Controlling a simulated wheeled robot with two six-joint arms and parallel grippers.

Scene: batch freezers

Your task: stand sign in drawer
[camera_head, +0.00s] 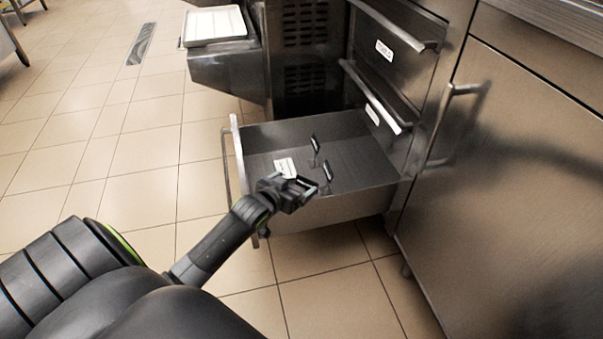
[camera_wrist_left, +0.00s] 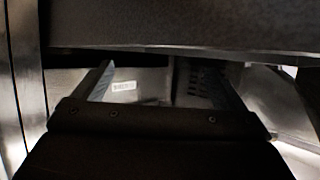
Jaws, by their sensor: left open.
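The open metal drawer (camera_head: 350,207) is pulled out low from the steel unit. A small white sign (camera_head: 285,168) with faint print shows inside it, just beyond my left gripper; I cannot tell whether it lies flat or leans. My right gripper is not in view.
Two shut drawers with bar handles (camera_head: 395,28) and white labels are above the open one. A steel cabinet door (camera_head: 510,190) with a handle is at the right. A white tray (camera_head: 215,24) sits at the back. Tiled floor (camera_head: 130,165) is clear at the left.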

